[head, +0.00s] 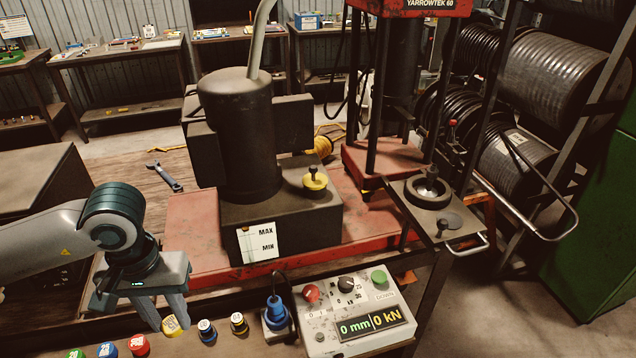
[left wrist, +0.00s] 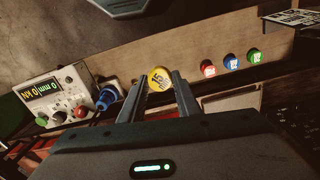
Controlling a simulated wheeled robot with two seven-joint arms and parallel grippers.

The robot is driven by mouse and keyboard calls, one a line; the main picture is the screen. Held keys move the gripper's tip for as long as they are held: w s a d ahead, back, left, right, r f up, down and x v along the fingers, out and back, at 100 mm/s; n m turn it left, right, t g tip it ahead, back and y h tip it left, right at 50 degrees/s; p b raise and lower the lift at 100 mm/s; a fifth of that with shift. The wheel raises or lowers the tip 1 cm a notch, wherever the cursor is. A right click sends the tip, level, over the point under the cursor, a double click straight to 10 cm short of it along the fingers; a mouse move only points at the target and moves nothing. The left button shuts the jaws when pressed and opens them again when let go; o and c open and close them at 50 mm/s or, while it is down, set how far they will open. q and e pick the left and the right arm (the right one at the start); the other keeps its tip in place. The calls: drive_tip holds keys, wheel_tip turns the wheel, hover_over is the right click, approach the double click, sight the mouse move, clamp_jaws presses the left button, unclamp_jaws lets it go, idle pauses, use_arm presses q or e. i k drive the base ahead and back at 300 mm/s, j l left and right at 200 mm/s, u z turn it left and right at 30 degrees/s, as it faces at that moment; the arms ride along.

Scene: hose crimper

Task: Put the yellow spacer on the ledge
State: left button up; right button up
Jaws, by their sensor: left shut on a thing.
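The yellow spacer (head: 172,325) is between the fingertips of my left gripper (head: 167,318), which is shut on it. In the left wrist view the yellow spacer (left wrist: 160,78), with a printed face, shows between the two finger ends. The ledge (head: 225,349) runs along the front of the bench, with the gripper low over it. Whether the spacer touches the ledge cannot be told. My right gripper is not in view.
Green (head: 75,354), blue (head: 107,350) and red (head: 139,345) spacers stand left of the gripper. Two small dark-sided pieces (head: 207,330) (head: 238,323) stand to its right. Beyond them are a blue plug (head: 275,312) and the control box (head: 350,312).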

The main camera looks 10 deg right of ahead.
sight(450, 220)
drive_tip(key=l+u, duration=0.15)
drive_tip(key=l, duration=1.4)
drive_tip(key=l+u, duration=0.2)
drive_tip(key=l, duration=1.3)
